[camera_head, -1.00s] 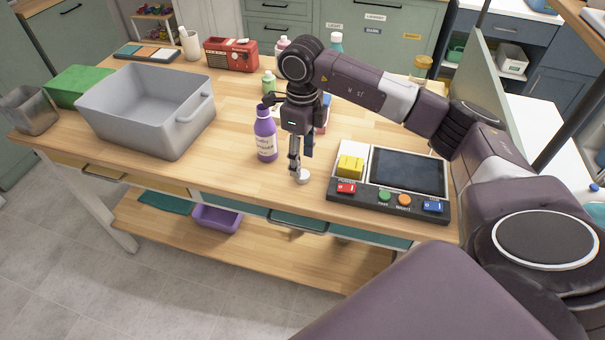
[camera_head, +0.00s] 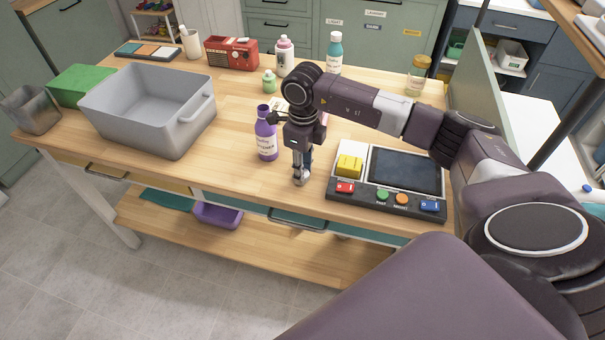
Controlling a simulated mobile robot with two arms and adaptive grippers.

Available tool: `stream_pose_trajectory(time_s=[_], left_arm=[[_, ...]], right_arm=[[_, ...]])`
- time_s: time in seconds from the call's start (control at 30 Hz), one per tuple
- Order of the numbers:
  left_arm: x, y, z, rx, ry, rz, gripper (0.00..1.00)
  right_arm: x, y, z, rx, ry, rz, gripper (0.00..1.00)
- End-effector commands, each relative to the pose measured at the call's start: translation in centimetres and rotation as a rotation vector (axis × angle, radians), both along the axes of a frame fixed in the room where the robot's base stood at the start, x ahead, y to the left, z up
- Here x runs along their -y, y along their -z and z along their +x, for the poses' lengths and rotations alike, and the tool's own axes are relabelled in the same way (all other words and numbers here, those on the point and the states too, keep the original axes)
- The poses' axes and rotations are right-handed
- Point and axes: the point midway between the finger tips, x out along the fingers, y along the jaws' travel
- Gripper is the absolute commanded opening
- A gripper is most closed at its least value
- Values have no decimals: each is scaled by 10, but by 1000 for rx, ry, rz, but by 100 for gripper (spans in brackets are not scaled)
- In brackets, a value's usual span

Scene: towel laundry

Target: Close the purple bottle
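The purple bottle (camera_head: 265,140) stands upright on the wooden table, with a pale label on its front. Its neck shows no cap, and its top looks dark. My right gripper (camera_head: 300,177) points straight down just right of the bottle, apart from it. Its fingertips are low, at a small pale round piece (camera_head: 301,182) on the tabletop that looks like a cap. The fingers overlap this piece, and I cannot tell whether they grip it. My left gripper is not in view.
A grey bin (camera_head: 150,105) stands left of the bottle. A control panel with a screen (camera_head: 404,170) and a yellow block (camera_head: 349,165) lie right of the gripper.

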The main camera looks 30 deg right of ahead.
Motion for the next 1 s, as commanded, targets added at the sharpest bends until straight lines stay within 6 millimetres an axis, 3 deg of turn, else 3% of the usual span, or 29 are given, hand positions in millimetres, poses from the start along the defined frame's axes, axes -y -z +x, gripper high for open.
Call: stream_pose_trajectory(time_s=[0.37, 0.57, 0.77, 1.0], left_arm=[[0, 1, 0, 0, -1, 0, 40], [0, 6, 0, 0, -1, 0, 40], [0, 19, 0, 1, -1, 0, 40], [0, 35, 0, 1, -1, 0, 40]], right_arm=[[0, -2, 0, 1, 0, 0, 18], [0, -16, 1, 4, 0, -1, 18], [0, -58, 2, 9, 0, -1, 18], [0, -135, 2, 9, 0, 0, 18]])
